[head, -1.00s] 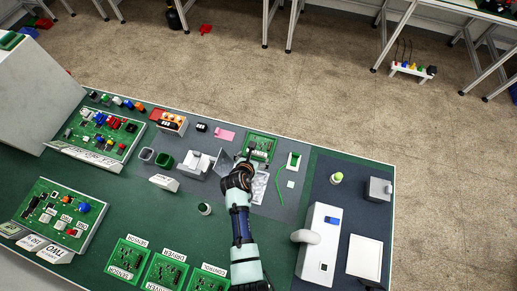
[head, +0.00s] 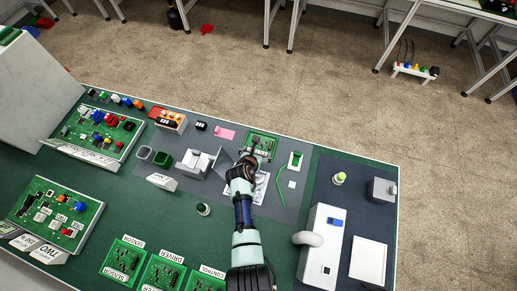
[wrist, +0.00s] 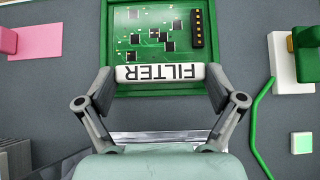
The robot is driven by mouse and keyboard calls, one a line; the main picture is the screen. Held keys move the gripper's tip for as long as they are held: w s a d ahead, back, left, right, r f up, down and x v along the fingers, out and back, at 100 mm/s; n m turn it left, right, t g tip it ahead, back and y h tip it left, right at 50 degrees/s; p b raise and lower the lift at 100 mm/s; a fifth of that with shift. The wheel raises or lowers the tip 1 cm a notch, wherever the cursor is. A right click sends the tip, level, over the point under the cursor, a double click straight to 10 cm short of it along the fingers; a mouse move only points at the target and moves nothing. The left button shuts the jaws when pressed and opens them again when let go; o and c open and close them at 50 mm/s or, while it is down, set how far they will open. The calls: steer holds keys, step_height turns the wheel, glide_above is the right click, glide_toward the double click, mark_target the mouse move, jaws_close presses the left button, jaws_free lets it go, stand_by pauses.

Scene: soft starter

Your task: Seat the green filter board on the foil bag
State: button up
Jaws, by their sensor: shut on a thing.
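The green filter board (wrist: 160,30), with black chips and a white FILTER label block along its near edge, is ahead of my gripper. In the head view the filter board (head: 262,143) is near the table's back edge. My gripper (wrist: 161,76) is shut on the label block, one finger at each end. The silver foil bag (head: 261,189) lies on the grey mat just in front of the board, partly hidden by my arm. A strip of the foil bag (wrist: 165,139) shows below the label in the wrist view. I cannot tell whether the board is lifted.
A pink pad (head: 225,134) lies left of the board. A white holder with a green part (head: 295,161), a green cord (head: 280,188) and a small pale square (head: 292,184) lie to the right. A grey box (head: 198,163) stands left of the bag.

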step_height(320, 180, up, 20)
steer(key=p, duration=0.5)
stand_by(0.3)
